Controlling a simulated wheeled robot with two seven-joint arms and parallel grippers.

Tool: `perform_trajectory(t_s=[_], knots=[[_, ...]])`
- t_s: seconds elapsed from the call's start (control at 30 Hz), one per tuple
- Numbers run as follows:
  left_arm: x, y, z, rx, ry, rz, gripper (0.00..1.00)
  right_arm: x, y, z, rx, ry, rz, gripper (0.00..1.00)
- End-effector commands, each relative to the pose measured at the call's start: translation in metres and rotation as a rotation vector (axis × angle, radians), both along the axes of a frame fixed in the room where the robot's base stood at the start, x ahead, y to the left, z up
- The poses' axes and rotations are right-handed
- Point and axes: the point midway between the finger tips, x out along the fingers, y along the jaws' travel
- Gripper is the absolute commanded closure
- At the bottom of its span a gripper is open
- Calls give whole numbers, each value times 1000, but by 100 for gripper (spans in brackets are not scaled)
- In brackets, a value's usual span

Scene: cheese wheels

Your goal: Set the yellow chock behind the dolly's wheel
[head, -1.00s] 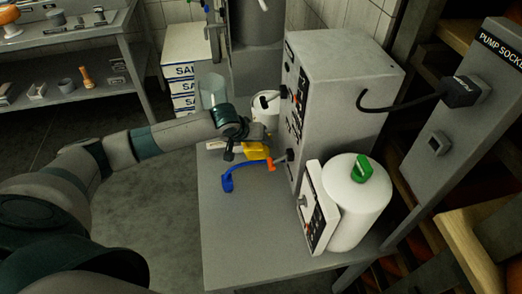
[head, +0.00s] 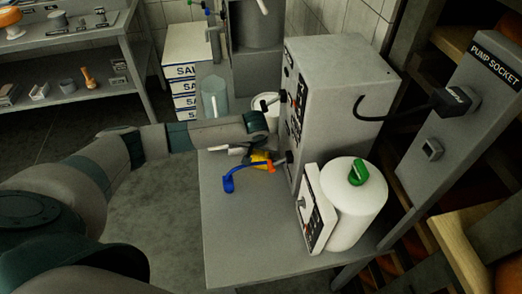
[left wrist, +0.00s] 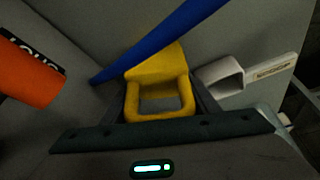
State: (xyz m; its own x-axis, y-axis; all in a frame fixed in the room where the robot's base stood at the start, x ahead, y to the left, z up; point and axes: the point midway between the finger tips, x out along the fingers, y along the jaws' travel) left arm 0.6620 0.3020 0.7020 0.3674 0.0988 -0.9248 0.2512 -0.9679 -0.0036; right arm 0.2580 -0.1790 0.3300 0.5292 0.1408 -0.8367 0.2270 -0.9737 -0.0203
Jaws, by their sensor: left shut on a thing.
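The yellow chock (head: 261,157) is on or just above the grey table, beside the tall grey machine, partly hidden by my left arm. In the left wrist view the chock (left wrist: 160,64) shows a wedge body and a looped handle. My left gripper (left wrist: 160,108) is shut on that handle, with a finger on each side; the gripper (head: 258,150) is largely hidden in the head view. I cannot tell whether the chock touches the tabletop. No dolly or dolly wheel can be made out. My right gripper is not in view.
A blue bent tube (head: 229,181) with an orange end lies close to the chock. A scoop with a pale handle (left wrist: 268,70) lies on its other side. The grey machine (head: 335,100) and a white canister (head: 352,215) crowd the right. The table's front (head: 245,240) is clear.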

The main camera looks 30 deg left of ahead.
Motion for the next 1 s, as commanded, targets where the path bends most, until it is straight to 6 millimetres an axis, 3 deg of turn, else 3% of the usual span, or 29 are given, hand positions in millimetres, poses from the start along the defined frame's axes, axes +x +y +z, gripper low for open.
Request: perform_trajectory(t_s=[0.4, 0.43, 0.77, 1.0], knots=[[1, 0, -2, -2, -4, 0, 78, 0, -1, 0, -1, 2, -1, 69], [1, 0, -3, -2, -2, 0, 38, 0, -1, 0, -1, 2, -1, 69], [1, 0, -2, -2, -4, 0, 38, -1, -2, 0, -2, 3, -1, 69], [-3, -1, 10, -3, -4, -1, 38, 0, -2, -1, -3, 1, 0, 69]])
